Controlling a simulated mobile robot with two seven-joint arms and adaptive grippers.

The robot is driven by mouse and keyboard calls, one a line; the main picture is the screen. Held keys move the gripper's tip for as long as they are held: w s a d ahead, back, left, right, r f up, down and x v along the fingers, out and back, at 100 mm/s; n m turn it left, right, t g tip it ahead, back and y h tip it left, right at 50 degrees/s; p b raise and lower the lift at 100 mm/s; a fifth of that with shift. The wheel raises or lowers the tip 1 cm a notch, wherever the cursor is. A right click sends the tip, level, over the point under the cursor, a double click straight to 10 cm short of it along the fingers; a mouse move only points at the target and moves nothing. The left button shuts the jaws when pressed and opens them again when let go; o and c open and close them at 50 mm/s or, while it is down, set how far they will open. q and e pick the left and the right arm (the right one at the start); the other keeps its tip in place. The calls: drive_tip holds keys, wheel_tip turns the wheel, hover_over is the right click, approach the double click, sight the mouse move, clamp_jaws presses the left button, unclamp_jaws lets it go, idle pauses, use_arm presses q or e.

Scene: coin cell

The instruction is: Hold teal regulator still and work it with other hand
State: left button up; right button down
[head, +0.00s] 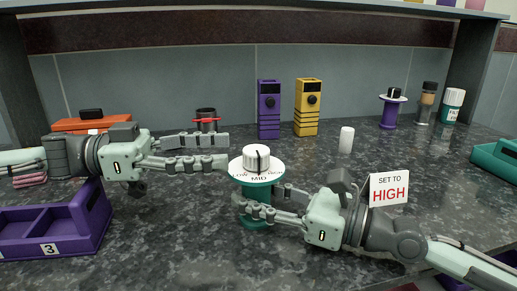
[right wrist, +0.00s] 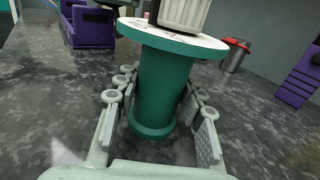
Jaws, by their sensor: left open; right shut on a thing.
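The teal regulator (head: 257,213) stands upright on the dark counter in the middle of the head view. It has a white dial plate (head: 245,171) marked LOW, MID and HIGH, and a white ribbed knob (head: 257,157) on top. The knob's dark line appears to point towards MID. My right gripper (head: 245,209) is shut around the teal body (right wrist: 163,85) below the plate. My left gripper (head: 226,151) is open and empty, just left of the knob and at about its height. A sign (head: 389,188) reading SET TO HIGH stands right of the regulator.
A purple compartment tray (head: 60,225) is at the front left. Purple (head: 268,108) and yellow (head: 308,106) devices stand at the back. A white cylinder (head: 346,139) stands behind the sign. A dark cup (head: 206,119) with a red bar is behind my left gripper.

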sight(259, 149)
use_arm(q)
drive_tip(key=d, duration=0.7)
drive_tip(key=shift+w+d, duration=0.15)
drive_tip(key=shift+w, duration=0.05)
drive_tip(key=c, duration=1.2)
drive_tip(key=shift+t, duration=0.3)
drive_tip(key=shift+c, duration=0.2)
drive_tip(key=shift+s+d+f+n+t+y, duration=0.15)
drive_tip(key=shift+n+t+y, duration=0.45)
drive_tip(key=shift+n+t, duration=0.95)
drive_tip(key=shift+d+r+n+t+y, duration=0.1)
drive_tip(key=shift+n+t+y, duration=0.75)
drive_tip(key=shift+t, duration=1.2)
drive_tip(key=shift+w+a+n+t, duration=0.2)
drive_tip(key=shift+a+n+t, duration=0.1)
drive_tip(key=shift+n+t, duration=0.4)
drive_tip(key=o, duration=1.2)
drive_tip(key=shift+o, duration=0.2)
drive_tip(key=shift+a, duration=0.1)
